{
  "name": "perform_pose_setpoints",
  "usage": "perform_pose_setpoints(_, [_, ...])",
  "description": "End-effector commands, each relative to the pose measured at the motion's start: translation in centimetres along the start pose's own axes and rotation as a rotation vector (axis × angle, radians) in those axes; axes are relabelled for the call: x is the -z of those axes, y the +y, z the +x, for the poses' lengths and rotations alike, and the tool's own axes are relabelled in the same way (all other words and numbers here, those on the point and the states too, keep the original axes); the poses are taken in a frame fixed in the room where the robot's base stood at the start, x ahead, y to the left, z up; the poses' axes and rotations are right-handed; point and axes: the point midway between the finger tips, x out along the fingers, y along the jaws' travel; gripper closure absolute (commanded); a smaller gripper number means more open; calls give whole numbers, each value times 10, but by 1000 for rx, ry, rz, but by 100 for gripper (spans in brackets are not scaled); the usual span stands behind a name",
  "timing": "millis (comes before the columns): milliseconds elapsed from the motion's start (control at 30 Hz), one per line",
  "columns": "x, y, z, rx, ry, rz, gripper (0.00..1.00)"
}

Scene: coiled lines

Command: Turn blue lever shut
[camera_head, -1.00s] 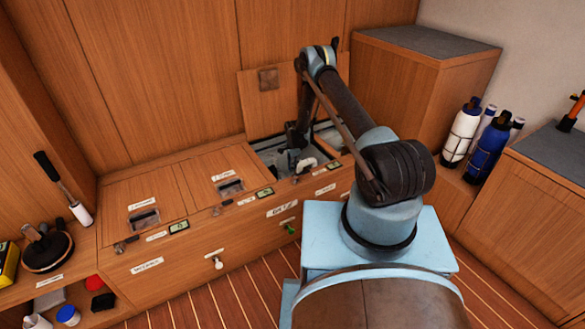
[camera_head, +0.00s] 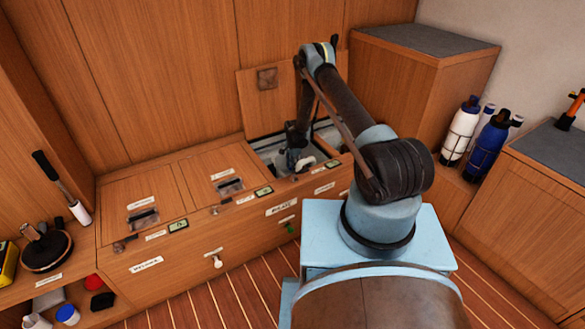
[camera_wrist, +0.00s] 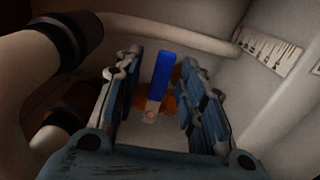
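The blue lever (camera_wrist: 161,74) shows in the wrist view inside the open locker, with a metal end and an orange-brown part behind it. It lies between the two fingers of my gripper (camera_wrist: 155,85), which is open with a gap on both sides of the lever. I cannot tell how deep the fingertips reach beside it. In the head view my gripper (camera_head: 293,158) is down inside the open compartment (camera_head: 262,144), and the lever is hidden there.
In the wrist view a pale pipe (camera_wrist: 165,32) crosses behind the lever, and a dark-collared hose (camera_wrist: 62,42) is close at left. A marked scale (camera_wrist: 268,50) is on the right wall. The raised lid (camera_head: 262,100) leans behind the compartment. Shut lids (camera_head: 142,190) lie to its left.

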Motion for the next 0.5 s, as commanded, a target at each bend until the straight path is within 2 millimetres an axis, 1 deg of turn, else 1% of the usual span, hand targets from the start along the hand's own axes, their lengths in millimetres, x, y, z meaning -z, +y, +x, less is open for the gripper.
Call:
perform_pose_setpoints(133, [0,0,-6,0,0,0,63])
perform_pose_setpoints(233, [0,0,-16,0,0,0,63])
perform_pose_setpoints(500, [0,1,-58,0,0,0,63])
